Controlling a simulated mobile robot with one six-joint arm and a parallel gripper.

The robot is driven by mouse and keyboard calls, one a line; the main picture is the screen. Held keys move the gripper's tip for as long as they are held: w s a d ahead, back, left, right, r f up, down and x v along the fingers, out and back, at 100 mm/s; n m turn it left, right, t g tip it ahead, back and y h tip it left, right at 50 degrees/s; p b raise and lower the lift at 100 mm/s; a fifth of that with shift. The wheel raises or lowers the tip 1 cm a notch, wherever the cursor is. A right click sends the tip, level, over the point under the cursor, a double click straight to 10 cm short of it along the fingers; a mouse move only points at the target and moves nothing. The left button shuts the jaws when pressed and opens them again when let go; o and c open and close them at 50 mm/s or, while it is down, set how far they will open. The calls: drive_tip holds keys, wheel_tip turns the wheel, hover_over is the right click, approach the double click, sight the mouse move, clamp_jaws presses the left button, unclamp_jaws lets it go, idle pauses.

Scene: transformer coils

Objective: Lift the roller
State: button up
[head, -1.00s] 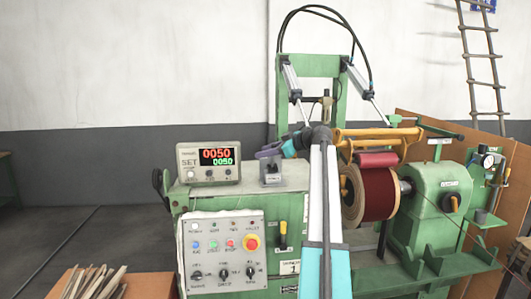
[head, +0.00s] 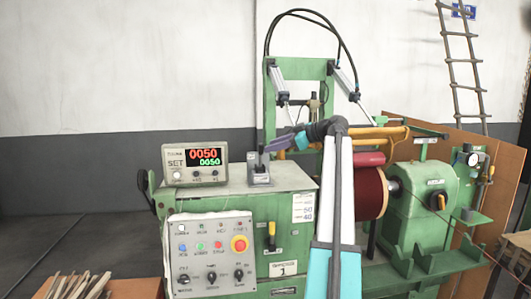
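The red roller (head: 369,159) lies on top of the dark red coil (head: 370,193), below the yellow swing frame (head: 372,133). My arm crosses in front of the coil's left side and hides part of it and the roller's left end. My gripper (head: 272,147) is at the upper left end of the arm, pointing left, above the small grey stand (head: 259,173) on the green machine's top. It is apart from the roller, well to its left. It is too small and side-on to tell whether the fingers are open or shut. I see nothing held in it.
The counter display (head: 195,162) stands on the green winding machine (head: 240,188), with a button panel (head: 210,250) below. Two cylinders hang from the green frame (head: 318,66) behind. The green headstock (head: 425,205) stands right of the coil. A wooden box (head: 110,288) is lower left.

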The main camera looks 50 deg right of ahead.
drive_tip(key=shift+b+v, duration=0.35)
drive_tip(key=shift+v, duration=1.4)
drive_tip(key=shift+c, duration=0.3)
